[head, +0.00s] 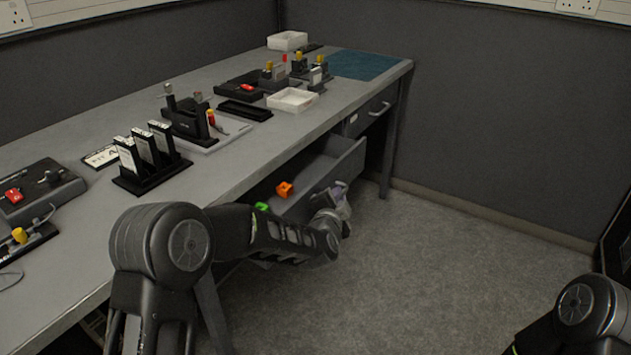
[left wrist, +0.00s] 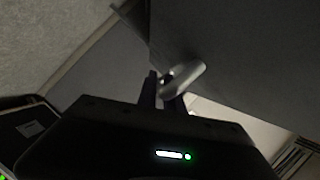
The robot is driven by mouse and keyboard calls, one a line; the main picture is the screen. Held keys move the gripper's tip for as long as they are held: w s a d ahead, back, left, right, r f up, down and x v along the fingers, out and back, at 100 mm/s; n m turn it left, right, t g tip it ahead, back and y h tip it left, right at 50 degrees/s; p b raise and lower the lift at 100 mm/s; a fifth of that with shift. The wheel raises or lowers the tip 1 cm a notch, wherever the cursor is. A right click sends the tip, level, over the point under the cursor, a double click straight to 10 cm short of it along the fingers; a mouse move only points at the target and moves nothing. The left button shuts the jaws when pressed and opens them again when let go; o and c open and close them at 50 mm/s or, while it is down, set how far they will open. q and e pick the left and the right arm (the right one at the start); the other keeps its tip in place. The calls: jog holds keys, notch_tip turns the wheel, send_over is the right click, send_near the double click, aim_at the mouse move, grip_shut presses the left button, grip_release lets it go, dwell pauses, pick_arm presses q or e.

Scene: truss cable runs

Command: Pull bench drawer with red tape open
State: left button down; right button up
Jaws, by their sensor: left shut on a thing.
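The bench drawer (head: 345,166) stands pulled out from under the grey bench. An orange block (head: 284,189) and a green piece (head: 262,207) show inside it; I cannot make out red tape, and my arm hides part of the drawer. My left gripper (head: 338,190) is at the drawer's front. In the left wrist view my left gripper (left wrist: 165,90) is shut on the silver drawer handle (left wrist: 184,80). My right arm shows at the lower right of the head view, but its gripper is out of view.
A second drawer (head: 370,114), shut, sits further right under the bench (head: 236,165). White trays (head: 292,100), black fixtures and a card rack (head: 150,160) stand on the bench top. The floor (head: 430,265) in front of the drawer is clear.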

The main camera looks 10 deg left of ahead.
pick_arm(q)
jog(key=s+d+p, duration=0.2)
jog(key=s+d, duration=0.1)
jog(key=d, duration=0.6)
jog(key=s+d+p, duration=0.3)
jog(key=s+d, duration=0.1)
jog(key=d, duration=0.5)
jog(key=shift+s+d, duration=0.15)
jog(key=c, duration=1.8)
grip_release()
jog(key=shift+o, duration=0.2)
jog(key=p+v, duration=0.1)
jog(key=v, duration=0.7)
